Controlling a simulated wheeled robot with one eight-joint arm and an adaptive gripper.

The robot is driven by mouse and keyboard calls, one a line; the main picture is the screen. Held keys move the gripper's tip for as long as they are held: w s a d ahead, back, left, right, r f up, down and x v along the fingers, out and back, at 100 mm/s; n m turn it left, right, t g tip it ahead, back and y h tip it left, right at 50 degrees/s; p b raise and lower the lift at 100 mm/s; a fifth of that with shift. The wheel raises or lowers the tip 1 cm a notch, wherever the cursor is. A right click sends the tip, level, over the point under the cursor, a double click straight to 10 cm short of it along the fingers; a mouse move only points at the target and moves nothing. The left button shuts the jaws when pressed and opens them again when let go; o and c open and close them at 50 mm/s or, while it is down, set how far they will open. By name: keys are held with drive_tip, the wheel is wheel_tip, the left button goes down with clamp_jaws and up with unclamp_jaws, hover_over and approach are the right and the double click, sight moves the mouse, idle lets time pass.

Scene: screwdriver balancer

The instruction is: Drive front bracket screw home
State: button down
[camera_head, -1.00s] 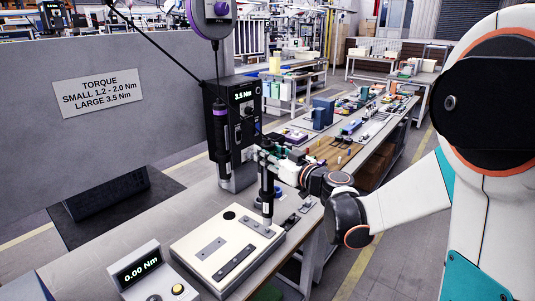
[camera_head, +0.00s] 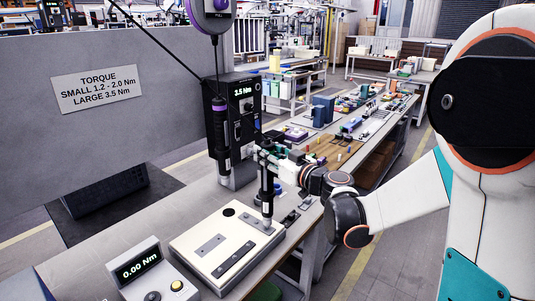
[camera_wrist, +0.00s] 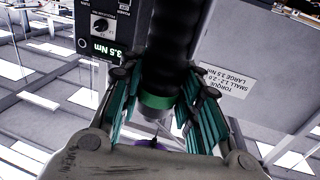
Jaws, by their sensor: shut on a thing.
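My gripper (camera_head: 264,162) is shut on a black screwdriver (camera_head: 267,186), which stands upright over the far right part of a pale fixture plate (camera_head: 192,248). The screwdriver's pale lower end reaches down to a dark bracket (camera_head: 262,226) at that corner; I cannot tell whether the bit touches a screw. The screw itself is hidden or too small to see. In the wrist view the gripper's teal-padded fingers (camera_wrist: 157,120) flank the dark screwdriver body (camera_wrist: 170,50) with its green ring. More dark strips (camera_head: 234,259) lie on the plate.
A second screwdriver with a purple band (camera_head: 220,135) hangs beside the controller (camera_head: 243,120), whose display reads 3.5 Nm. A torque meter (camera_head: 150,270) at the front reads 0.00 Nm. A wall sign (camera_head: 98,89) says small 1.2 - 2.0, large 3.5 Nm.

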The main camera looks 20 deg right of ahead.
sight(269, 143)
drive_tip(key=shift+f+b, duration=1)
drive_tip(key=shift+f, duration=0.25)
idle(1.7)
drive_tip(key=shift+r, duration=0.1)
drive_tip(key=shift+r+p, duration=2.35)
drive_tip(key=shift+r, duration=0.6)
drive_tip(key=shift+a, duration=0.1)
